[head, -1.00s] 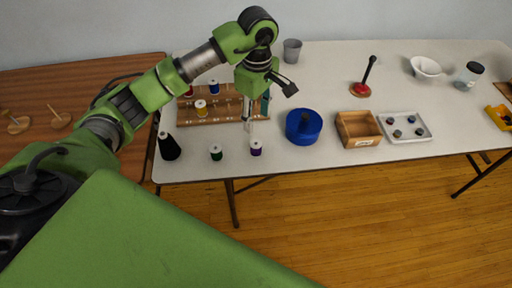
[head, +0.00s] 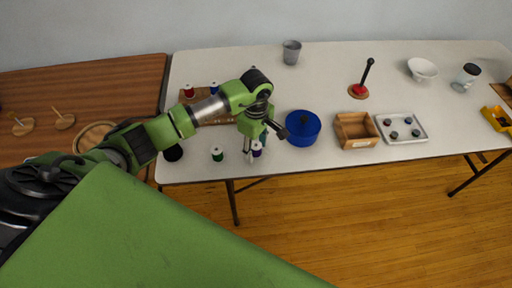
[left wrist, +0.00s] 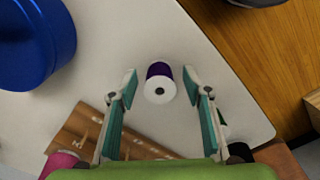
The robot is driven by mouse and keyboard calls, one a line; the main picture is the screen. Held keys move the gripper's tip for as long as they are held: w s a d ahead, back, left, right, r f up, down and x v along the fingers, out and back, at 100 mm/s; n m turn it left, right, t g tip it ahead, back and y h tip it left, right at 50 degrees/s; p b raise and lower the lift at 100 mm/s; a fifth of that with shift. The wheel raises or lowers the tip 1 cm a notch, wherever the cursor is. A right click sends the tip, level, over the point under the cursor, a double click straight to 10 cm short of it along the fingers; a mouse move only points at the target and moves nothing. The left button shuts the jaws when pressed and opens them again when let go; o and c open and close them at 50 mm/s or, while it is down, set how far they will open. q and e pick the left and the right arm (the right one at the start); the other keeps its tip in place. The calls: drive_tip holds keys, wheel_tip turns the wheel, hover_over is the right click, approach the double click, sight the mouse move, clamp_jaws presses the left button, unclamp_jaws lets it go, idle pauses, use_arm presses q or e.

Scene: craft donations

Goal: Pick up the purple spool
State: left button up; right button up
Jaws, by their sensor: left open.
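The purple spool (head: 257,150) stands upright near the front edge of the white table, partly hidden by my left gripper in the head view. My right gripper is in neither view.
A green spool (head: 217,154) and a black cone (head: 173,153) stand left of the gripper. A blue round tin (head: 303,130) is close on the right, then a wooden box (head: 357,143) and a white tray (head: 419,141). A spool rack lies behind my arm.

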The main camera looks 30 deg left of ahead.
use_arm(q)
drive_tip(key=c, duration=1)
